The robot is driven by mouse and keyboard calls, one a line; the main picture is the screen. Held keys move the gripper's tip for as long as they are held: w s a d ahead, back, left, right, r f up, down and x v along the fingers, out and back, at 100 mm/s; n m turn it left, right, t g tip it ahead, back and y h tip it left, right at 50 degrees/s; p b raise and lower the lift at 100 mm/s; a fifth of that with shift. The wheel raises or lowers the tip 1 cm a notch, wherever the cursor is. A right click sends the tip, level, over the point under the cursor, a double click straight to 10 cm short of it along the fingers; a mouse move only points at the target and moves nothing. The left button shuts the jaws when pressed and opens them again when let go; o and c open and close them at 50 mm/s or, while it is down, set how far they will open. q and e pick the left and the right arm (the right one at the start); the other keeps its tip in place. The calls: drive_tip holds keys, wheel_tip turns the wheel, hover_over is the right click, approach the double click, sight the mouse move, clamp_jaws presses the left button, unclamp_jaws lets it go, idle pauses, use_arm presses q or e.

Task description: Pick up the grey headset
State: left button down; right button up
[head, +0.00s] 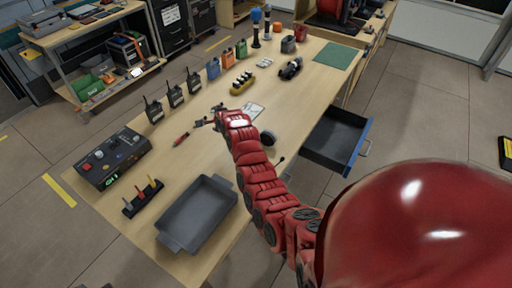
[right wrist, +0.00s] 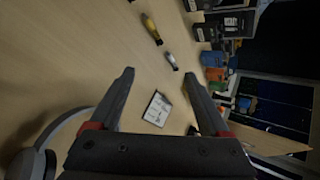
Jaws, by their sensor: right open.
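The grey headset (head: 268,138) lies on the wooden table, partly hidden behind my right arm in the head view; a dark earcup and a thin boom show. In the right wrist view its grey curved band (right wrist: 62,128) is at the lower left, cut off by the frame and outside the jaws. My right gripper (head: 208,119) is over the table, beyond the headset. In the right wrist view its fingers (right wrist: 158,76) are spread and empty, with a white card (right wrist: 157,108) seen between them. My left gripper is not in view.
A grey tray (head: 232,208), a control box (head: 113,155) and a screwdriver rack (head: 142,197) stand at the near left. Radios (head: 175,95) line the left edge. An open drawer (head: 340,133) sticks out on the right.

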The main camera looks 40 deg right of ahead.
drive_tip(key=s+d+r+m+g, duration=0.2)
drive_tip(key=s+m+g, duration=0.1)
drive_tip(key=s, duration=0.2)
drive_tip(key=s+d+r+m+g+y, duration=0.1)
drive_tip(key=s+r+m+g, duration=0.1)
drive_tip(key=s+m+g, duration=0.3)
drive_tip(key=s+d+r+g, duration=0.2)
drive_tip(key=s, duration=0.4)
wheel_tip(320, 180, down, 9)
drive_tip(key=b, duration=0.6)
drive_tip(key=shift+a+f, duration=0.1)
drive_tip(key=shift+f+p, duration=0.4)
drive_tip(key=shift+f, duration=0.85)
drive_tip(key=shift+w+f+p, duration=0.1)
drive_tip(key=shift+f+p, duration=0.45)
drive_tip(key=shift+w+a+f+p, duration=0.15)
drive_tip(key=shift+f+p, duration=0.15)
drive_tip(key=shift+f, duration=1.8)
drive_tip(key=shift+w, duration=0.1)
